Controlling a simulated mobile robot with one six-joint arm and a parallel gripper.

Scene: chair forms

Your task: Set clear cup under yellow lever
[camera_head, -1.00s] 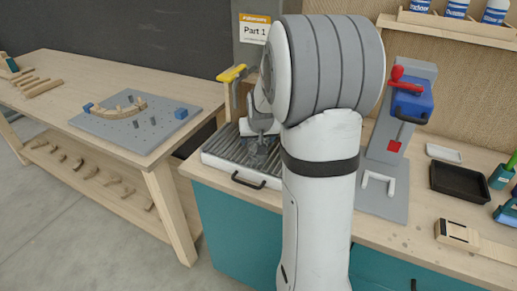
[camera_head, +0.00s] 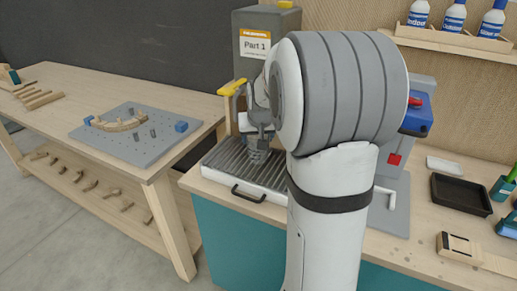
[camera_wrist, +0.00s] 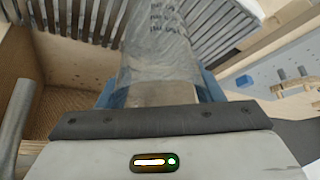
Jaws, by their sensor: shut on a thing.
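The clear cup (camera_wrist: 158,48) is see-through with printed marks on its side. It fills the middle of the wrist view, between the blue finger pads of my gripper (camera_wrist: 158,92). In the head view the cup (camera_head: 257,152) is small and partly hidden, just over the slatted tray; I cannot tell whether it touches the slats. My gripper (camera_head: 258,132) is shut on it from above. The yellow lever (camera_head: 232,87) sits on the front of the grey dispenser (camera_head: 243,25), up and to the left of the cup. My arm hides much of the dispenser's right side.
The slatted tray (camera_head: 222,163) with a black handle lies on the counter (camera_head: 205,185). A pegboard (camera_head: 150,150) with a curved wooden piece is on the left bench. A grey stand with a blue head (camera_head: 418,118) and a black tray (camera_head: 460,195) are to the right.

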